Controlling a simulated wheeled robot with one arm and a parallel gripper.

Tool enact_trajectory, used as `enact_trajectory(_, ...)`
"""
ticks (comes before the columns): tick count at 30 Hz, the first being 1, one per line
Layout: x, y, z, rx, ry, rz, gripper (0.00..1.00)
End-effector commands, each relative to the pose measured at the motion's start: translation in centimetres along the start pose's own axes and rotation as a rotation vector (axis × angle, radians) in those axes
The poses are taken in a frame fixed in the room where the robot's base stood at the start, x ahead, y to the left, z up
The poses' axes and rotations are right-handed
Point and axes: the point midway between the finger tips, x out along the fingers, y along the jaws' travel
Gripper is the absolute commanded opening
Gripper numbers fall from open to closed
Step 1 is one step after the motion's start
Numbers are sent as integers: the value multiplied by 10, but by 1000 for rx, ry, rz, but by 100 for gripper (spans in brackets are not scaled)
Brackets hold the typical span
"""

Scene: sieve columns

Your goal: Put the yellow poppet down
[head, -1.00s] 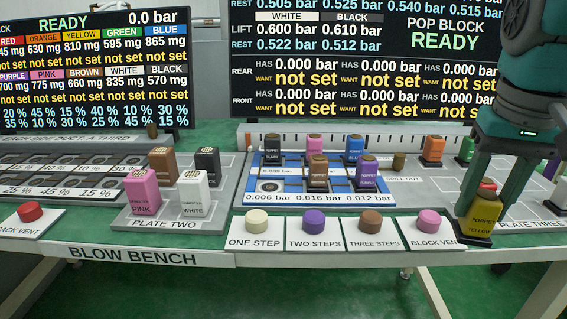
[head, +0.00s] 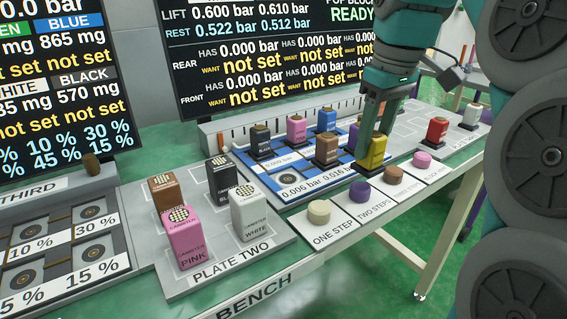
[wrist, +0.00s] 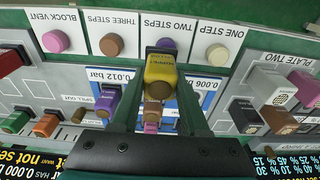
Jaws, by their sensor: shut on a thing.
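The yellow poppet (head: 372,153) is upright in my gripper (head: 371,137), with a dark base and a brown top. It shows between the two fingers in the wrist view (wrist: 160,74). It is near the front edge of the blue pop block (head: 290,190), behind the two steps button. I cannot tell whether its base touches anything. On the block stand the black poppet (head: 260,143), pink poppet (head: 296,130), blue poppet (head: 327,119) and brown poppet (head: 326,150). The purple poppet (wrist: 107,101) is mostly hidden by my gripper in the head view.
Cream (head: 319,211), purple (head: 360,191), brown (head: 393,174) and pink (head: 422,159) buttons line the bench front. Several canisters stand on plate two (head: 225,262). A red poppet (head: 437,130) and a white one (head: 470,116) stand at right. The block's front-left socket (head: 286,182) is empty.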

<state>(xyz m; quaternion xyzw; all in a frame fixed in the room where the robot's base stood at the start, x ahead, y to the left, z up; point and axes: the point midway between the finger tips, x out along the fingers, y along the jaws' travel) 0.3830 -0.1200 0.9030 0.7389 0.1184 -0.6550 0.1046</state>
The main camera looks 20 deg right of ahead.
Motion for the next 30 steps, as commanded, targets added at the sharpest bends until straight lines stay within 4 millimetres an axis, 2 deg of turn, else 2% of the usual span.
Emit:
enact_trajectory(12,19,-62,-77,0,-2,2,0)
enact_trajectory(16,23,-78,-97,0,-2,1,0)
enact_trajectory(21,26,-88,-110,2,-1,1,0)
enact_trajectory(26,30,-90,-111,3,-1,0,0)
enact_trajectory(30,42,-90,-109,4,-3,-1,0)
